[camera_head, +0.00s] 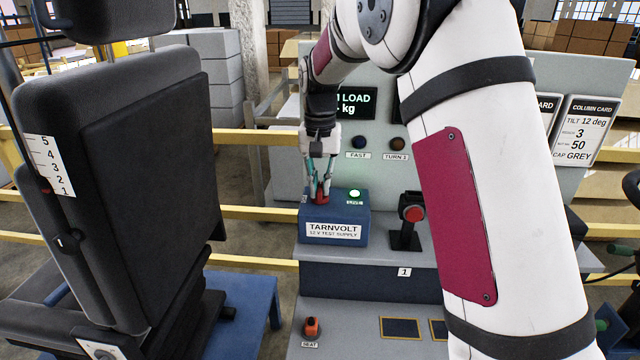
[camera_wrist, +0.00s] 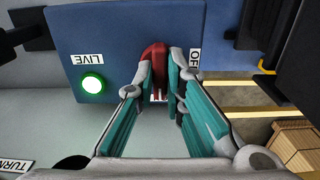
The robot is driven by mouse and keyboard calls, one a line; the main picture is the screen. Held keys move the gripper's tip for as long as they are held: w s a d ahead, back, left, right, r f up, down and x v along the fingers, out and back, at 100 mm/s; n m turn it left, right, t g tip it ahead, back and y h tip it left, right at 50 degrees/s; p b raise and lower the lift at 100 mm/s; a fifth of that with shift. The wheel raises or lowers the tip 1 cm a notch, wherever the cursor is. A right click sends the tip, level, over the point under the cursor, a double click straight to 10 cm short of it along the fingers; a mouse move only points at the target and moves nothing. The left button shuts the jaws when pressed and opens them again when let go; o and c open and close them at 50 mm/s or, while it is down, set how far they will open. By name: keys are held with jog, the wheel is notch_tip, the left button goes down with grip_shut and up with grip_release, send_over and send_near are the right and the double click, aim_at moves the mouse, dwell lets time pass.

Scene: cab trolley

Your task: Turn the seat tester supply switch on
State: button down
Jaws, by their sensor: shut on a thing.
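The supply is a blue box (camera_head: 333,219) labelled TARNVOLT 12 V TEST SUPPLY, standing on the grey console. My gripper (camera_head: 320,188) points down at the left part of its top. In the wrist view its two teal-padded fingers are closed on the red switch handle (camera_wrist: 154,55), whose tip shows between them. An OFF label (camera_wrist: 194,64), partly hidden by a finger, lies beside the handle. The lamp (camera_head: 354,193) marked LIVE glows green; it also shows lit in the wrist view (camera_wrist: 92,85).
A red button on a black stand (camera_head: 411,214) is right of the box. Behind are FAST (camera_head: 358,143) and TURN (camera_head: 397,144) buttons and a LOAD display (camera_head: 356,103). A dark seat (camera_head: 150,170) stands left. An orange SEAT switch (camera_head: 311,327) is in front.

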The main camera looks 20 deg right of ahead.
aim_at(320, 187)
jog(key=c, duration=1.7)
grip_release()
jog(key=shift+o, duration=0.2)
jog(key=shift+r, duration=0.1)
notch_tip(320, 187, up, 12)
jog(key=shift+s, duration=0.1)
